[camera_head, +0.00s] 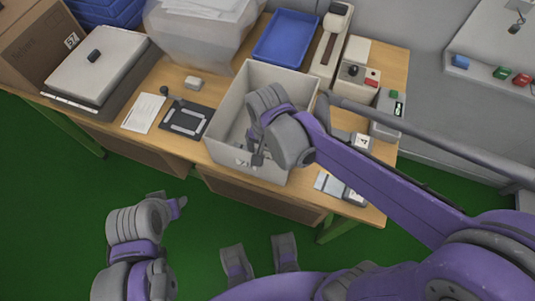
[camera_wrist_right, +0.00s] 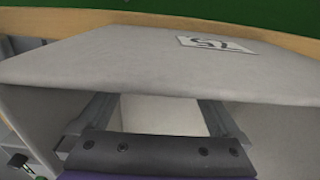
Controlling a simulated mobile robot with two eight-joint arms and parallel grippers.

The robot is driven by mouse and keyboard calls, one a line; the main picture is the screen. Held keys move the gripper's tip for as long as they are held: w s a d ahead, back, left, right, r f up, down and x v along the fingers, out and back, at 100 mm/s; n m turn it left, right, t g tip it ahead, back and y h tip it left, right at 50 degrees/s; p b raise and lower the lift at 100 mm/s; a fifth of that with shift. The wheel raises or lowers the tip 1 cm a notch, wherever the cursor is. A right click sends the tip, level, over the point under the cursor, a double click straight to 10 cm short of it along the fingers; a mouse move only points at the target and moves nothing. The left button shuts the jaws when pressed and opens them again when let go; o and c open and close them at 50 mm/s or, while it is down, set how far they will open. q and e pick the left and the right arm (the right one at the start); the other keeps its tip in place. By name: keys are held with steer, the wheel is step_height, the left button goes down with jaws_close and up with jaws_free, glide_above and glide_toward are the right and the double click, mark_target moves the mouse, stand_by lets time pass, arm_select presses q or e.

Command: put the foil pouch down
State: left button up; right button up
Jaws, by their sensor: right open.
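My right gripper (camera_head: 256,150) reaches down into an open grey box (camera_head: 222,158) on the wooden table. In the right wrist view its two fingers (camera_wrist_right: 160,118) are spread apart, close to a box wall (camera_wrist_right: 150,62) with a printed label. A pale patch shows between the fingers; I cannot tell whether it is the foil pouch or the box's inside. No foil pouch can be made out for certain in the head view, where my arm hides part of the box. My left gripper (camera_head: 170,202) hangs over the green floor, away from the table, its fingertips too small to judge.
A flat silvery item (camera_head: 328,184) lies by the table's front right edge. A black frame (camera_head: 186,121) and white sheet (camera_head: 143,113) lie left.

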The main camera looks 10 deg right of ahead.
step_height(320, 180, up, 11)
steer(key=p, duration=0.1)
steer(key=shift+f, duration=0.2)
